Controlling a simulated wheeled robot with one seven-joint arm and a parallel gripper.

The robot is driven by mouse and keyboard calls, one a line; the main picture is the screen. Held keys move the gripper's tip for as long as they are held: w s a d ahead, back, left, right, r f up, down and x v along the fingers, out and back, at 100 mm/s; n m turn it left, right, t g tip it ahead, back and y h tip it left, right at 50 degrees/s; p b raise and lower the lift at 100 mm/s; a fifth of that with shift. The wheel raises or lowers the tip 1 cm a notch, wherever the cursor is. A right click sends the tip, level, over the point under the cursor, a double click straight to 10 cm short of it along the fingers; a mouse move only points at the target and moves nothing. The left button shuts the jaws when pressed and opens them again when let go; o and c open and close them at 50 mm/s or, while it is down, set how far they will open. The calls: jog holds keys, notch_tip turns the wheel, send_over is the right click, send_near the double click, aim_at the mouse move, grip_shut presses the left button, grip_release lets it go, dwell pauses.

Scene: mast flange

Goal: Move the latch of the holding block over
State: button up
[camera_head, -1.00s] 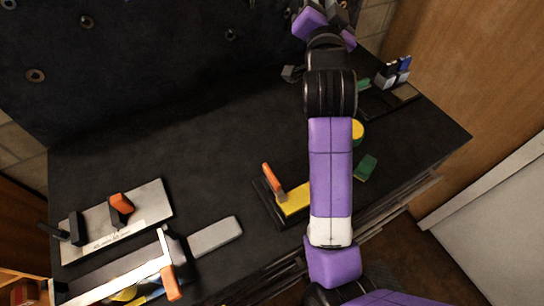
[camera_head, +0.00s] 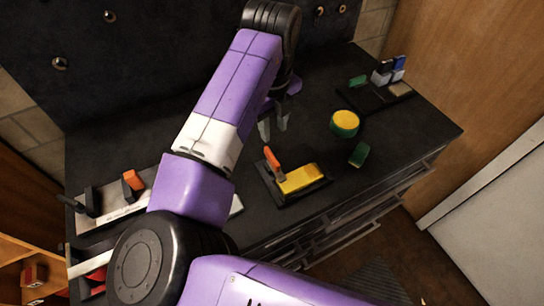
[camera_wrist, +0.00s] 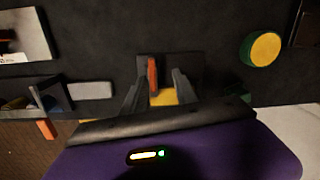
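The holding block appears to be the black base (camera_head: 290,202) with a yellow block (camera_head: 302,178) on it, on the dark bench. Its latch looks like the upright orange lever (camera_head: 273,162) at the left end of the yellow block. My gripper (camera_head: 274,126) is above the bench, just behind the lever in the head view. Its fingers are apart with nothing between them. In the wrist view, the orange lever (camera_wrist: 152,74) and the yellow block (camera_wrist: 163,97) show beyond and between my open fingers (camera_wrist: 156,88). The fingers hide part of the base there.
A yellow-and-green round thing (camera_head: 344,122) and a green block (camera_head: 359,154) lie to the right. A pale plate with an orange-handled clamp (camera_head: 133,183) is at the left, partly hidden by my arm. A dark tray with small items (camera_head: 388,84) stands far right.

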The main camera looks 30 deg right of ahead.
aim_at(272, 156)
jog(key=shift+s+a+m+g, duration=0.3)
jog(key=shift+s+a+m, duration=0.15)
jog(key=shift+s+m, duration=0.2)
jog(key=shift+s+a+f+m+y, duration=0.2)
jog(key=shift+m+y, duration=0.1)
jog(key=shift+m, duration=0.15)
jog(key=shift+f+p, duration=0.75)
jog(key=shift+f, duration=3)
grip_shut()
